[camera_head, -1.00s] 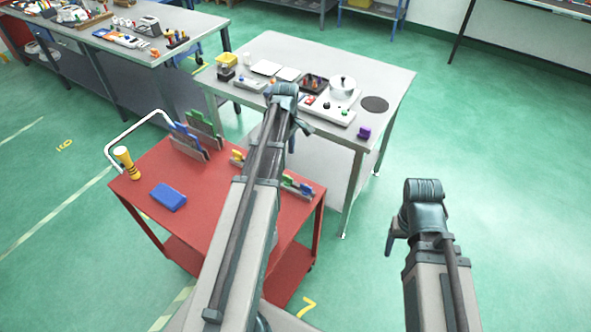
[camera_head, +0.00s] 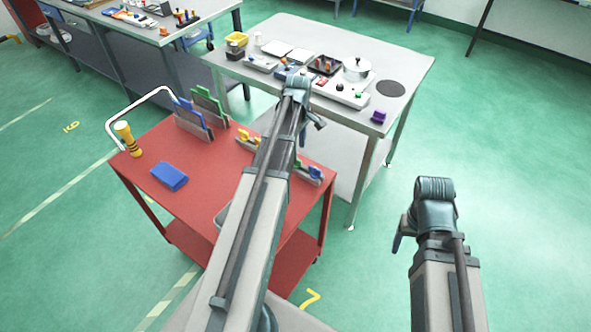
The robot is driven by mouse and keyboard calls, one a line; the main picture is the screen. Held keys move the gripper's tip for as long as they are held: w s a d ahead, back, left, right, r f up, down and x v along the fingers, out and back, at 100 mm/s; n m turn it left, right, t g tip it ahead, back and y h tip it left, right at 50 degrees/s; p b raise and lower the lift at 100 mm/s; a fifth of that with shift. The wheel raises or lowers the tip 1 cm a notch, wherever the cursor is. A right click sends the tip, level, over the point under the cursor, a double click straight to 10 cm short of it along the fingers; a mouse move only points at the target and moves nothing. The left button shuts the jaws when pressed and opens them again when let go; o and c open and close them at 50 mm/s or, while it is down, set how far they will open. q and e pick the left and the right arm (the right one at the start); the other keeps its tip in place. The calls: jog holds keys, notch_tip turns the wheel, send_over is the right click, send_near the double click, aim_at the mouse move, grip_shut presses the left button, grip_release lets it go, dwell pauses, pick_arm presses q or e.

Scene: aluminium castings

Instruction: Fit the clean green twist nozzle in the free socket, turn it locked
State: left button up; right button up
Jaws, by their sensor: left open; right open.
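A small green piece (camera_head: 358,94) stands on a white base (camera_head: 338,91) on the grey table. My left gripper (camera_head: 298,88) is over the grey table's near edge, seen from behind, and appears to hold nothing. My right gripper (camera_head: 434,192) is above the bare floor, right of the cart and table. Its fingers are mostly hidden.
The red cart (camera_head: 223,155) carries a blue block (camera_head: 169,176), a yellow cylinder (camera_head: 127,139) and upright blue and green panels. The grey table (camera_head: 412,62) holds a metal pot (camera_head: 356,69), a dark tray (camera_head: 323,65) and a purple block (camera_head: 378,117). Green floor is free at right.

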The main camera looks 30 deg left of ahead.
aim_at(297, 159)
pick_arm(q)
jog(key=shift+s+a+f+b, duration=0.1)
jog(key=shift+s+f+b, duration=0.1)
jog(key=shift+f+b, duration=1.3)
jog(key=shift+s+f+b, duration=0.15)
jog(key=shift+f+b, duration=1.1)
jog(key=shift+f, duration=0.35)
jog(key=shift+r, duration=0.1)
grip_shut()
